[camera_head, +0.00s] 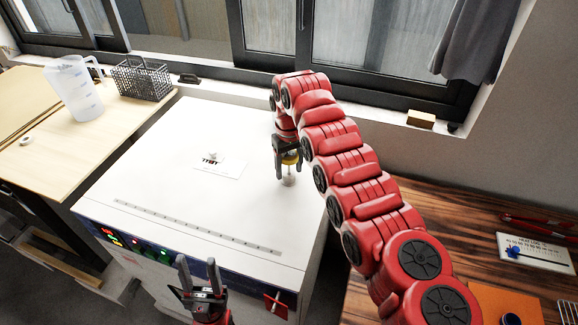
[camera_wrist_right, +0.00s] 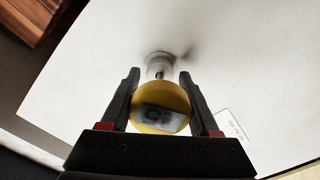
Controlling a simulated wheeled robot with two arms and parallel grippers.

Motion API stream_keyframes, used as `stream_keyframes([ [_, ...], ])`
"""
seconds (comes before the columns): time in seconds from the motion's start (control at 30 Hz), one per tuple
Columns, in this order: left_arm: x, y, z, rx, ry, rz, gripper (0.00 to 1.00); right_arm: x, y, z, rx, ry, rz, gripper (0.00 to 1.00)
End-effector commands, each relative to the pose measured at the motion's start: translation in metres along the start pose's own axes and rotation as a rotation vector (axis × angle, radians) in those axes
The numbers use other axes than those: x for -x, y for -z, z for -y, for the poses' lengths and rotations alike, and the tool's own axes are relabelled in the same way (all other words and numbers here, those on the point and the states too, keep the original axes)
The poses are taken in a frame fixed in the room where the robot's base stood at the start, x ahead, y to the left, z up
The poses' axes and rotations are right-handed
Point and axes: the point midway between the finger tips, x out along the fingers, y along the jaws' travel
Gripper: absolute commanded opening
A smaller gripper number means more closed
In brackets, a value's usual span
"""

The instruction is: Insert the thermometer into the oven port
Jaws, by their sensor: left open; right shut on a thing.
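The thermometer (camera_wrist_right: 160,105) has a round yellow head with a small display and a thin stem. My right gripper (camera_wrist_right: 160,95) is shut around the yellow head; in the head view the same gripper (camera_head: 288,158) is above the oven top. The stem points down at the pale round port (camera_wrist_right: 160,62) on the white oven (camera_head: 130,200). The port also shows in the head view (camera_head: 288,181). The stem's tip is at or in the port; I cannot tell how deep. My left gripper (camera_head: 198,275) is open and empty in front of the oven's front panel.
A small white knob-like piece (camera_head: 213,156) and a label lie on the oven top. A wooden table (camera_head: 120,115) at left bears a plastic jug (camera_head: 75,88) and a wire basket (camera_head: 142,80). A dark wooden table (camera_head: 460,220) stands at right. The window wall is behind.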

Motion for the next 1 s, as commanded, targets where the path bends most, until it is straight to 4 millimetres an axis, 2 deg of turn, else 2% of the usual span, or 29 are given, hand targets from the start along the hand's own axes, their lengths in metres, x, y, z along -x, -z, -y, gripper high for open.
stream_keyframes([
  [0.93, 0.012, -0.003, -0.001, 0.001, 0.0, 0.008, 0.5, -0.025, 0.0, 0.0, 0.0, 0.0, 0.001, 0.08],
  [0.97, 0.011, -0.003, -0.001, 0.001, -0.001, 0.008, 0.5, -0.024, 0.0, 0.0, 0.0, 0.0, 0.001, 0.67],
  [1.0, 0.011, -0.003, -0.001, 0.001, 0.0, 0.009, 0.5, -0.024, 0.0, 0.0, 0.0, 0.0, 0.001, 0.75],
])
